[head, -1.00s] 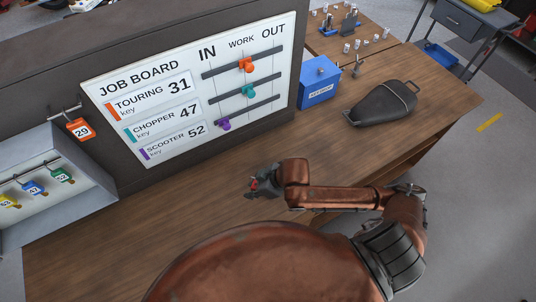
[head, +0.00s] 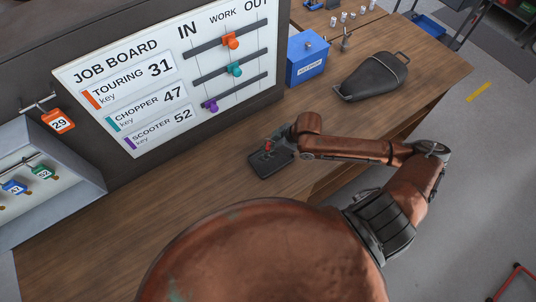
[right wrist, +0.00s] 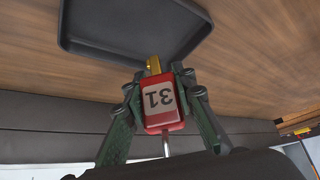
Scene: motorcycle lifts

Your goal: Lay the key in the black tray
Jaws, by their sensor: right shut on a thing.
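My right gripper (head: 274,144) is shut on a red key tag (right wrist: 160,104) with a white label reading 31, upside down in the right wrist view. A gold key end (right wrist: 154,65) sticks out past the fingertips. The black tray (head: 264,168) lies on the wooden bench, and my right gripper is at its far edge in the head view. The tray also shows at the top of the right wrist view (right wrist: 88,44), with the key's end close to its rim. I cannot tell whether the key touches the tray. My left gripper is out of view.
The job board (head: 160,75) stands behind the bench, with a key cabinet (head: 40,180) and a hanging orange tag 29 (head: 59,122) at left. A blue box (head: 307,62) and a black motorcycle seat (head: 372,77) sit on the bench at right. Bare bench surrounds the tray.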

